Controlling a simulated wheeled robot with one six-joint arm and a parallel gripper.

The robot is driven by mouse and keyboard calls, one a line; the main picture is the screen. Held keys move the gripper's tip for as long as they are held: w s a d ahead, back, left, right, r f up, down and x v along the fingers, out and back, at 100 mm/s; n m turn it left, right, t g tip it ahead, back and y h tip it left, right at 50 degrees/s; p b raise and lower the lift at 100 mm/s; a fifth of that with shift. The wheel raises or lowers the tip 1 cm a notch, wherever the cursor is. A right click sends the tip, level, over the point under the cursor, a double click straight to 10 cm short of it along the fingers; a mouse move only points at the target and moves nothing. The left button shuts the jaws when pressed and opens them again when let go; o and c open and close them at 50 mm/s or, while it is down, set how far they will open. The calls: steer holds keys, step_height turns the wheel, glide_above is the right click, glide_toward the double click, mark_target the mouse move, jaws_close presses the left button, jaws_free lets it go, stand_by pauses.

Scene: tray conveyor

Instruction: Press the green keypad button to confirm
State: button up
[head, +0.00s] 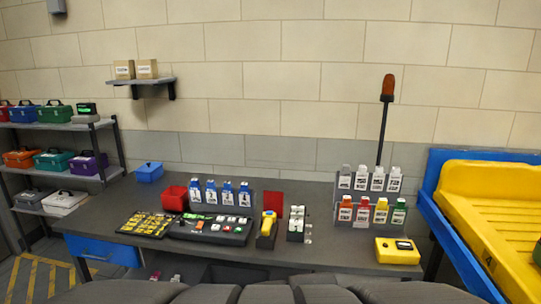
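I cannot make out a green keypad button for certain at this size. A yellow box-shaped device (398,251) with a dark panel on its top sits at the right front of the grey table. A dark tray or panel (225,238) with small white, red and green pieces lies left of the table's middle. A black panel with yellow markings (147,224) lies to its left. A small black unit with a green display (86,108) stands on the left shelf's top level. My gripper is not in view.
The grey table (335,255) has bare room between its middle and the yellow device. A yellow tray (490,205) on a blue frame stands at the right edge.

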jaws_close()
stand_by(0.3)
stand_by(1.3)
